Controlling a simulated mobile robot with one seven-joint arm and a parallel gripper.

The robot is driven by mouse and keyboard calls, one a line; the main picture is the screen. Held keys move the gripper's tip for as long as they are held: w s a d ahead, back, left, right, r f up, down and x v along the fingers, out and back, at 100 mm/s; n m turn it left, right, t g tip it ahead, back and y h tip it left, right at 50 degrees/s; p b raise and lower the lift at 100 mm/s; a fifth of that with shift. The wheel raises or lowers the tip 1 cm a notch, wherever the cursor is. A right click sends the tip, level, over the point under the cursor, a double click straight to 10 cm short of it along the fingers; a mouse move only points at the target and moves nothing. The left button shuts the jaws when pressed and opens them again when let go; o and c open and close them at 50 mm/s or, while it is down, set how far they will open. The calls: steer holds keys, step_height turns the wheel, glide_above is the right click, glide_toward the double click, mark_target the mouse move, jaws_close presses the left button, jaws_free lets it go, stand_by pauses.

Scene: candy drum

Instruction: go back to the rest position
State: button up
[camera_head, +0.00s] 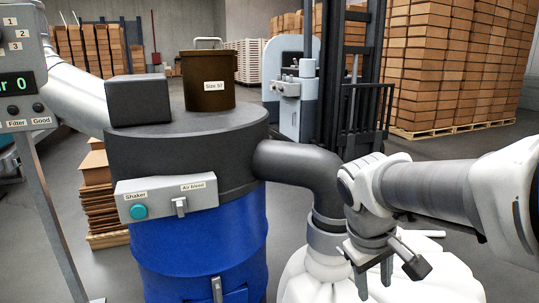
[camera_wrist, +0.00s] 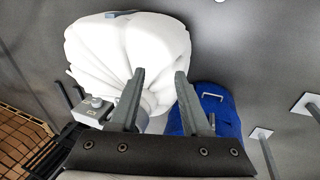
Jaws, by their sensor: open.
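My gripper (camera_head: 373,272) is at the lower right of the head view, in front of a white bag (camera_head: 330,285) under the drum's grey outlet pipe. In the wrist view my gripper (camera_wrist: 157,90) shows two separated fingers with nothing between them, and the white bag (camera_wrist: 120,45) lies beyond. I cannot tell if the fingers touch the bag. The blue drum (camera_head: 200,255) with its dark grey top stands left of my gripper. It also shows in the wrist view (camera_wrist: 215,105).
A brown bucket (camera_head: 208,85) labelled "Size 57" and a dark box (camera_head: 138,99) sit on the drum top. A switch panel (camera_head: 165,197) is on its front. A control stand (camera_head: 25,75) is at left. A forklift (camera_head: 300,100) and stacked boxes (camera_head: 450,60) stand behind.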

steer(key=s+a+r+m+t+y, duration=0.2)
steer(key=s+a+m+t+y, duration=0.15)
steer(key=s, duration=0.65)
step_height(320, 180, up, 18)
steer(key=p, duration=1.8)
steer(key=shift+a+r, duration=0.15)
steer(key=shift+a, duration=0.2)
steer(key=shift+s+d+m+h, duration=0.1)
steer(key=shift+m+h, duration=0.15)
steer(key=shift+m, duration=0.1)
